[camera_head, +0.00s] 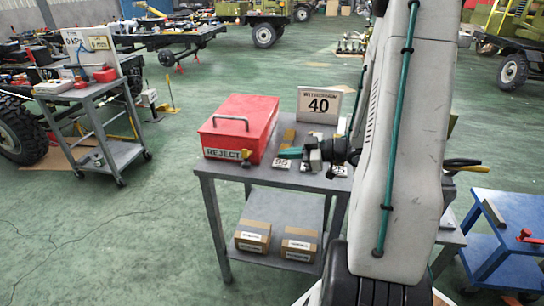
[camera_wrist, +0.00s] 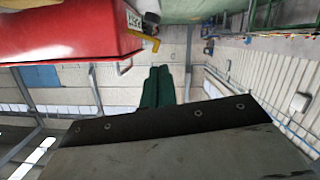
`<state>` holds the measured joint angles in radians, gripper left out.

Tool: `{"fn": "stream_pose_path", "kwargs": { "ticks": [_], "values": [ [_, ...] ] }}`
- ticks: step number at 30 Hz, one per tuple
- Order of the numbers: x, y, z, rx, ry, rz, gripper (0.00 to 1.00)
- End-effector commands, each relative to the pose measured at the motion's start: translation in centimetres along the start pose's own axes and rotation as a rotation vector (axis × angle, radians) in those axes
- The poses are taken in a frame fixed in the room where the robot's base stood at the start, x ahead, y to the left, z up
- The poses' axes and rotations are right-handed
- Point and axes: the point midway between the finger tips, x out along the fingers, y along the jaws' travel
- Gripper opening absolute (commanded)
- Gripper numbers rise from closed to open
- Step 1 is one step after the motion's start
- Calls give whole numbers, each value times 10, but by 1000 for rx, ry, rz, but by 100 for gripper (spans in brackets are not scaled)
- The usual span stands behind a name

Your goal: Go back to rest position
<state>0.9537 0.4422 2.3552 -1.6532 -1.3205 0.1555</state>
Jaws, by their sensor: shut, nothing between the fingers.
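My gripper (camera_head: 288,153) is above the grey table (camera_head: 205,172), just right of the red reject box. Its teal fingers point left in the head view. In the wrist view the green fingers (camera_wrist: 158,88) are together with nothing between them. My pale arm covers the right part of the table and hides what stands behind it.
A red box (camera_head: 238,128) labelled REJECT stands on the table; it shows in the wrist view (camera_wrist: 60,30). Two cartons (camera_head: 253,237) (camera_head: 298,243) lie on the lower shelf. A blue cart (camera_head: 520,208) is at right. Floor at left front is clear.

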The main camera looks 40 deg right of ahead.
Motion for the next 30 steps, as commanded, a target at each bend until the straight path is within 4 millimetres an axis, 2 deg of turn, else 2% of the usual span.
{"fn": "stream_pose_path", "kwargs": {
  "ticks": [4,12,16,20,21,24,27,30],
  "values": [
    [-12,0,0,0,0,1,0],
    [-13,-1,-1,-3,-1,-2,0],
    [-14,4,13,-8,-69,20,0],
    [-22,25,55,21,-271,144,0],
    [-30,34,70,39,-357,201,0],
    [-56,55,91,82,-576,351,0],
    [-80,67,94,134,-778,481,0],
    [-103,65,83,206,-957,593,0]
  ]
}}
